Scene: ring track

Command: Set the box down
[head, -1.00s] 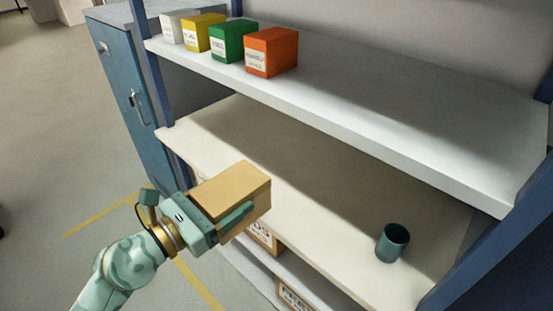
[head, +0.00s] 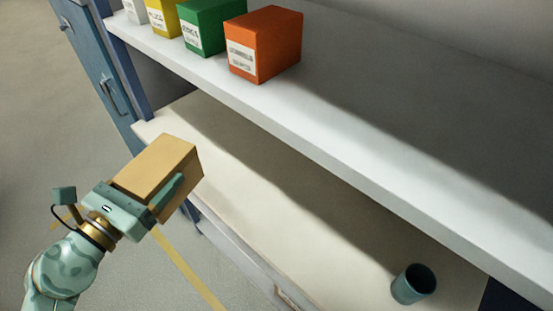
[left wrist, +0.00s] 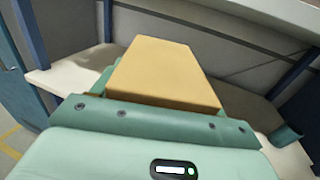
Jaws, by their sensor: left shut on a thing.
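A plain tan box (head: 154,168) is held in my left gripper (head: 150,187), whose fingers are shut on its sides. In the head view the box is at the left, in front of the front edge of the middle shelf (head: 235,180), overlapping it in the picture. In the left wrist view the box (left wrist: 165,75) lies between the fingers, pointing away from the palm, with the shelf behind it. I cannot tell its exact height over the shelf. My right gripper is not in view.
A teal cup (head: 413,284) stands at the right on the middle shelf; the shelf between is bare. The upper shelf (head: 330,130) overhangs it and holds orange (head: 265,45), green (head: 209,28), yellow and white boxes. A blue post (head: 128,70) bounds the left end.

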